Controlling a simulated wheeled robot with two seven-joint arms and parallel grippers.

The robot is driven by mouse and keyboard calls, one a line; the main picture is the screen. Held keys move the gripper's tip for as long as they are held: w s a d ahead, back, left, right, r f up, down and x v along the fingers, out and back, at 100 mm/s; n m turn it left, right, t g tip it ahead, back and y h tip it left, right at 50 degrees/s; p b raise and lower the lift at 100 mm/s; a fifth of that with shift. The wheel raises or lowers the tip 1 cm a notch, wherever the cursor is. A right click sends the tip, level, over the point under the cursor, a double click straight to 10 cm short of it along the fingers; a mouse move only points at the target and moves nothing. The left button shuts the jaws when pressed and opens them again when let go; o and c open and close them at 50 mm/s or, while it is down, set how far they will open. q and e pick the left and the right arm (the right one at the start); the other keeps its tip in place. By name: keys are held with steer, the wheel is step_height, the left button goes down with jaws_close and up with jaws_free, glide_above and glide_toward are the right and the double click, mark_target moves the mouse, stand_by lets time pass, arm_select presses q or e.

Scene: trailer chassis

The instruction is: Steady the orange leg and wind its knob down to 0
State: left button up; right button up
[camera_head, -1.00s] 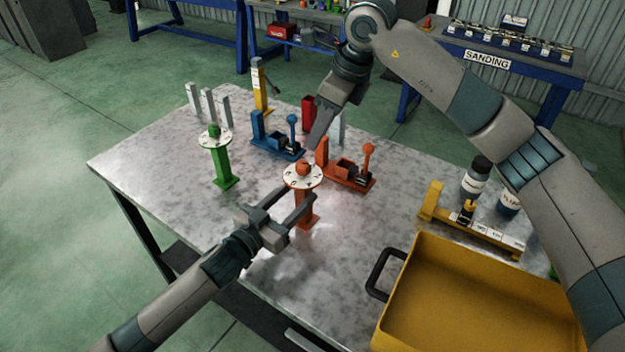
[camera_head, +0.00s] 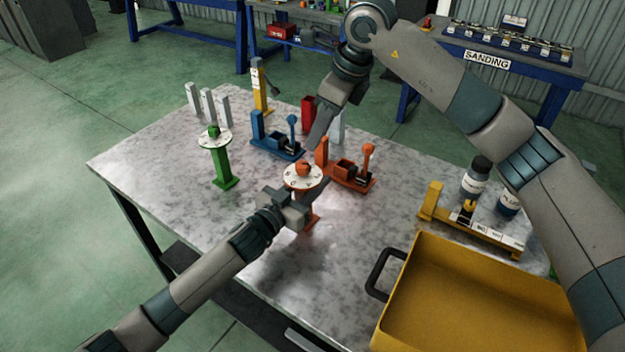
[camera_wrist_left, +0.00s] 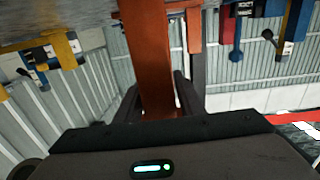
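The orange leg (camera_head: 311,218) stands upright on the metal table, with a white marked dial (camera_head: 291,184) and an orange knob (camera_head: 303,169) on top. My left gripper (camera_head: 308,204) is at the leg's post, just below the dial. In the left wrist view the orange post (camera_wrist_left: 155,60) stands between the left fingers (camera_wrist_left: 156,95), which look apart with narrow gaps beside it; contact is not clear. My right gripper (camera_head: 318,132) points down behind and above the knob, apart from it. Its fingers are seen edge-on, so their opening is hidden.
A green leg (camera_head: 222,165) with a dial stands to the left. Blue (camera_head: 277,143) and orange (camera_head: 347,174) clamp fixtures stand behind and right. A yellow fixture (camera_head: 470,232), bottles (camera_head: 476,180) and a yellow tray (camera_head: 480,250) are on the right. The front left tabletop is clear.

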arm_select(q)
jaws_close()
arm_select(e)
steer(key=o, duration=0.4)
steer(key=s+a+f+n+g+y, duration=0.1)
steer(key=s+a+n+g+y, duration=0.1)
steer(key=s+a+n+y, duration=0.65)
steer(key=m+t+h, duration=0.1)
steer(key=m+t, duration=1.3)
steer(key=t, duration=0.1)
glide_toward(303, 168)
steer(key=w, duration=0.2)
steer(key=w+a, duration=0.1)
steer(key=shift+a+f, duration=0.1)
steer(key=shift+f, duration=0.3)
